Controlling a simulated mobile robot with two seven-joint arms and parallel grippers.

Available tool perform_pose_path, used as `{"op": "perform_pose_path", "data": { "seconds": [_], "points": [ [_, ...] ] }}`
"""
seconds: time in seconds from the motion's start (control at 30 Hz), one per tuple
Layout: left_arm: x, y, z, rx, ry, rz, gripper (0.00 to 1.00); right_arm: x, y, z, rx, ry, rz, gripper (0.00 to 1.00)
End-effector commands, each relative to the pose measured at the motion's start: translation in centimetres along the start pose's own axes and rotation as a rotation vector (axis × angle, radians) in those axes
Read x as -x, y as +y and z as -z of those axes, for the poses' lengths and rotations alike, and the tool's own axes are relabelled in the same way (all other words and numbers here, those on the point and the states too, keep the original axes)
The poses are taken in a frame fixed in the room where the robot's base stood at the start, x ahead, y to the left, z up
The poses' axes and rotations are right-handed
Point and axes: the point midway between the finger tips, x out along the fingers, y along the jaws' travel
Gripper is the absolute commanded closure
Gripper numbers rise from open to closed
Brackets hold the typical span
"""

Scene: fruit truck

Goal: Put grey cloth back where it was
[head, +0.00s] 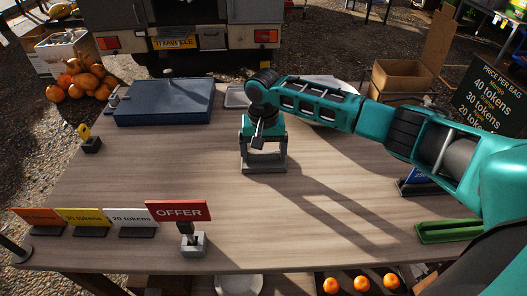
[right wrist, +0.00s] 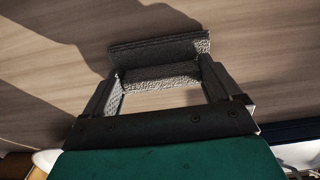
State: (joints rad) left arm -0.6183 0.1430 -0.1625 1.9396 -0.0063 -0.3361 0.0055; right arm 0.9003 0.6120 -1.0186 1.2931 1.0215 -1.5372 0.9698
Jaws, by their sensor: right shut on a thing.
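My right gripper (head: 264,160) reaches over the middle of the wooden table, pointing down. Its two fingers stand well apart and are shut on a folded grey cloth (head: 264,167), which spans between the fingertips. In the right wrist view the cloth (right wrist: 158,50) looks like a rough-textured dark grey bar between the fingertips, with bare wood beyond it. The cloth is at or close above the tabletop; I cannot tell whether it touches. My left gripper is not in view.
A blue case (head: 165,102) lies at the back left of the table (head: 190,165), with a grey tray (head: 236,96) next to it. An OFFER sign (head: 179,211) and price signs stand along the front left. A green tray (head: 450,231) is at the right. The table's middle is clear.

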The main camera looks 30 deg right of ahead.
Motion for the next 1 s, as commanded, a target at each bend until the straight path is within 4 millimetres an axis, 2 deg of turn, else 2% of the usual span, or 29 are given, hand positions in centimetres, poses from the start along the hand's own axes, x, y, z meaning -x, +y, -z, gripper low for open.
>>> {"op": "perform_pose_path", "data": {
  "seconds": [0.2,0.23,0.3,0.57,0.67,0.77,1.0],
  "points": [
    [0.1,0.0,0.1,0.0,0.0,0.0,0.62,-0.2,0.0,0.0,0.0,0.0,0.0,0.43],
    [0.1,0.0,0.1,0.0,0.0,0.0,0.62,-0.2,0.0,0.0,0.0,0.0,0.001,0.08],
    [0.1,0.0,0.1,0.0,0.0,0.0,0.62,-0.2,0.0,0.0,0.0,0.001,0.0,0.01],
    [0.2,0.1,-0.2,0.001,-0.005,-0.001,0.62,-0.1,0.0,0.0,0.0,0.001,0.0,0.0],
    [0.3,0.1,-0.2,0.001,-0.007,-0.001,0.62,0.7,0.0,0.0,0.0,0.001,0.001,0.0],
    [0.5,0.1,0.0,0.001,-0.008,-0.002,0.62,2.3,0.0,0.1,-0.001,0.002,0.002,0.0],
    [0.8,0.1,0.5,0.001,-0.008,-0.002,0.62,7.6,0.0,0.1,0.0,0.004,0.002,0.0]
  ]
}}
